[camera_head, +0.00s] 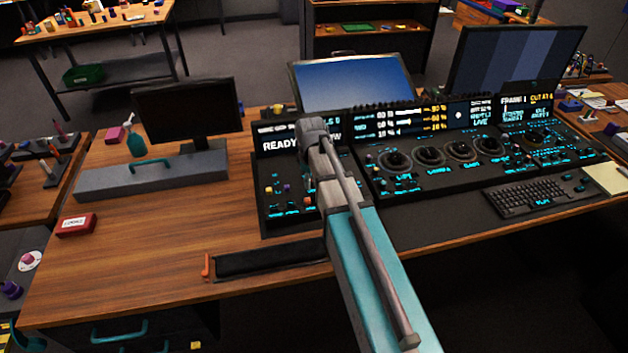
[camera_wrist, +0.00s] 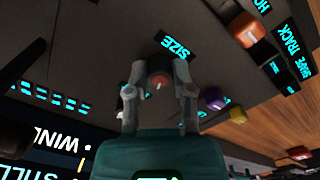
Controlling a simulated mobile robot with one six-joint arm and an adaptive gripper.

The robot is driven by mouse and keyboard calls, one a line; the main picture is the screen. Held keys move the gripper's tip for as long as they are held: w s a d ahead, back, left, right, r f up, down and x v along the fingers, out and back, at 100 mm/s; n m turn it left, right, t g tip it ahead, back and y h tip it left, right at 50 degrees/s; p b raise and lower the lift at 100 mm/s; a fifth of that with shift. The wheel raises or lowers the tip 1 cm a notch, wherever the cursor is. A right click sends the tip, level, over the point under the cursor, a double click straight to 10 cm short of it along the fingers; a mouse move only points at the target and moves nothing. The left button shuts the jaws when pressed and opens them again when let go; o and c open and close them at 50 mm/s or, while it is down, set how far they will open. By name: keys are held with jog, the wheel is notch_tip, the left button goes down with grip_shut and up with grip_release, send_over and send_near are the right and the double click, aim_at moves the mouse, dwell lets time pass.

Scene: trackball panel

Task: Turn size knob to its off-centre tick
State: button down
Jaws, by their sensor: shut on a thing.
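The size knob (camera_wrist: 161,81) is a small reddish-orange knob with a pale pointer line, next to the glowing "SIZE" label (camera_wrist: 173,45) in the wrist view. My gripper (camera_wrist: 160,84) is shut on it, one finger on each side. The pointer line runs roughly up and down the picture, slightly tilted. I cannot make out the tick marks around the knob. In the head view my arm hides the knob and my gripper's fingers; the panel (camera_head: 275,215) shows beside the arm.
In the wrist view, a purple knob (camera_wrist: 215,98), a yellow knob (camera_wrist: 234,116) and a larger orange knob (camera_wrist: 246,29) lie to the right. In the head view, trackballs (camera_head: 429,156) and a keyboard (camera_head: 535,197) are to the right. Bare wood (camera_head: 190,230) lies to the left.

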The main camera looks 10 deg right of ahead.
jog(key=m, duration=0.4)
jog(key=shift+w+a, duration=0.15)
jog(key=shift+w, duration=0.1)
jog(key=m, duration=0.9)
jog(key=shift+m, duration=1.9)
jog(key=c, duration=0.6)
grip_release()
jog(key=shift+o, duration=0.6)
jog(key=shift+s, duration=0.1)
